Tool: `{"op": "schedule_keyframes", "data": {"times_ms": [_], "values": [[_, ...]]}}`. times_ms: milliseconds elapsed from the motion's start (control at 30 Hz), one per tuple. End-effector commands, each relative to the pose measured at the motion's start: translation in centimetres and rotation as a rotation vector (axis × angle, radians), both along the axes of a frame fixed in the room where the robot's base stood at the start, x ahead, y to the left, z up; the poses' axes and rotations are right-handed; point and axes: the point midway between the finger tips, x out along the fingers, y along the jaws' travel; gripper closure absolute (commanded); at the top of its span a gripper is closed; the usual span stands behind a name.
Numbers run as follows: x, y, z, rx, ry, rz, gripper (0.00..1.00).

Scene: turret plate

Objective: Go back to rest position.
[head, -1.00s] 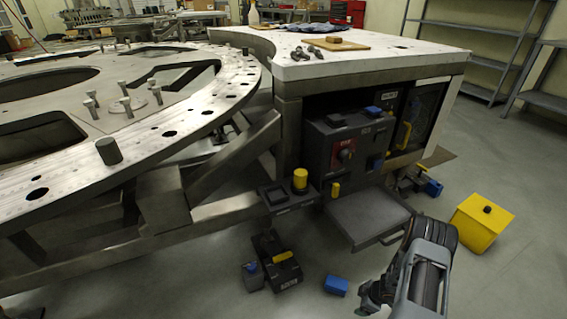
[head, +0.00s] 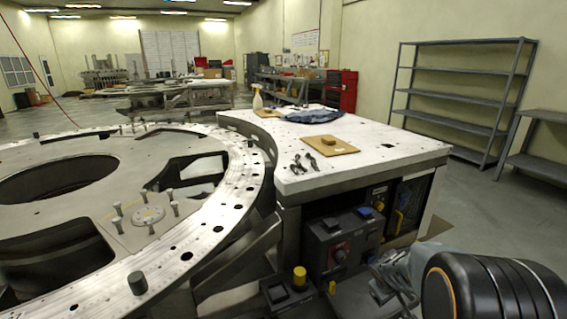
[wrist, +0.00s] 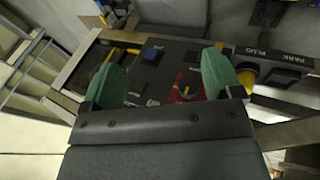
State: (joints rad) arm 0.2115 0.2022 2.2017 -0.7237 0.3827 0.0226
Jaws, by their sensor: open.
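My gripper (head: 394,279) is at the lower right of the head view, in front of the dark control panel (head: 340,240) under the white bench top. In the wrist view my gripper (wrist: 160,80) shows two green fingertips spread well apart, with nothing held between them. Behind the fingers lies the panel, with a red plate and knob (wrist: 186,87), a blue switch (wrist: 153,52) and a yellow knob (wrist: 249,78) near the right finger. I cannot tell the exact gap between the fingers and the panel.
The large metal turret plate (head: 205,225) fills the left. The white bench top (head: 385,150) carries tools (head: 304,163), a wooden board (head: 331,146), a blue cloth (head: 313,115) and a spray bottle (head: 257,100). Empty shelves (head: 462,100) stand at the right. Floor shows between bench and shelves.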

Motion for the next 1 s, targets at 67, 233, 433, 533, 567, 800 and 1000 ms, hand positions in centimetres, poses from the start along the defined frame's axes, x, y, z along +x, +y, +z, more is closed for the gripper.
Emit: {"op": "schedule_keyframes", "data": {"times_ms": [67,233,433,533,567,800,1000], "values": [[-2.2,2.1,8.0,0.041,-0.031,-0.078,0.15],[-7.8,6.5,17.4,0.184,-0.047,-0.216,0.15],[-13.2,10.9,23.4,0.353,-0.031,-0.287,0.15],[-14.8,12.3,24.9,0.412,-0.020,-0.298,0.15],[-15.2,12.6,25.2,0.426,-0.017,-0.301,0.15],[-16.5,13.6,25.9,0.472,-0.005,-0.306,0.15],[-16.5,13.6,25.8,0.472,-0.005,-0.306,0.15]]}}
